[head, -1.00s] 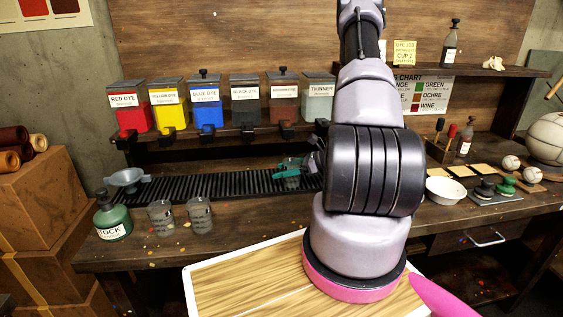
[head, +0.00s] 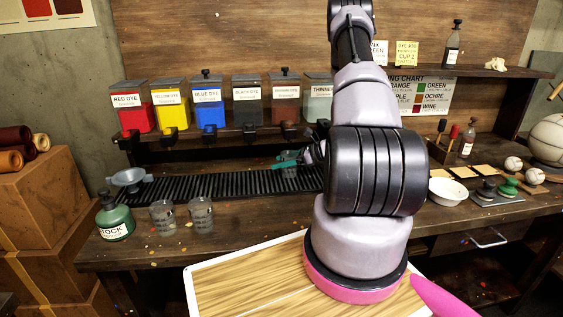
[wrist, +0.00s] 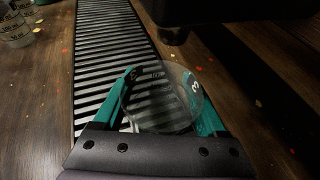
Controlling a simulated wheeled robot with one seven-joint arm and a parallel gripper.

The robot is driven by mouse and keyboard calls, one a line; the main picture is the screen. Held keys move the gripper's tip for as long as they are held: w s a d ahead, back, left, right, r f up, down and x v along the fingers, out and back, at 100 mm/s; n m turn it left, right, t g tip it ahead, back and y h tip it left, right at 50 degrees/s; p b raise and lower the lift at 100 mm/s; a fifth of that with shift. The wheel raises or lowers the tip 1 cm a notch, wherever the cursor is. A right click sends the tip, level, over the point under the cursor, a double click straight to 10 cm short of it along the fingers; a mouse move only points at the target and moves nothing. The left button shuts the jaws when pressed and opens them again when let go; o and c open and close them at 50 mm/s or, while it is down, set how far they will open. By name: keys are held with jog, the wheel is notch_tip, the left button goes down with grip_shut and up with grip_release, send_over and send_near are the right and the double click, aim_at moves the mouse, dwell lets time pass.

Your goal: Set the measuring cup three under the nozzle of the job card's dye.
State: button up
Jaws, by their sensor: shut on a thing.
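My gripper (head: 287,163), with teal fingers, is shut on a clear measuring cup (wrist: 168,98) marked 3. In the wrist view the cup is between the fingers, over the black slatted rack (wrist: 105,45). I cannot tell whether it touches the slats. A dark nozzle (wrist: 173,34) shows just beyond the cup. In the head view the gripper is in front of and below the brown dye (head: 285,102) nozzle. The yellow job card (head: 406,52) reads "dye job"; its smaller lines are hard to read.
Red (head: 130,112), yellow (head: 171,115), blue (head: 209,112) and black (head: 247,112) dye tanks stand left of brown; thinner (head: 318,108) is right. Two cups (head: 163,217) (head: 200,214), a stock bottle (head: 115,222) and a funnel (head: 128,179) occupy the left. My arm hides the rack's right end.

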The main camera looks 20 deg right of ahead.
jog(key=o, duration=1.3)
jog(key=v, duration=0.4)
jog(key=shift+s+d+r, duration=0.15)
jog(key=shift+d+r, duration=0.1)
jog(key=shift+d, duration=0.05)
jog(key=s+d, duration=0.2)
jog(key=d, duration=0.1)
jog(key=s+d, duration=0.5)
jog(key=d, duration=0.1)
jog(key=shift+s+d, duration=0.25)
jog(key=shift+s, duration=0.15)
jog(key=shift+d, duration=0.1)
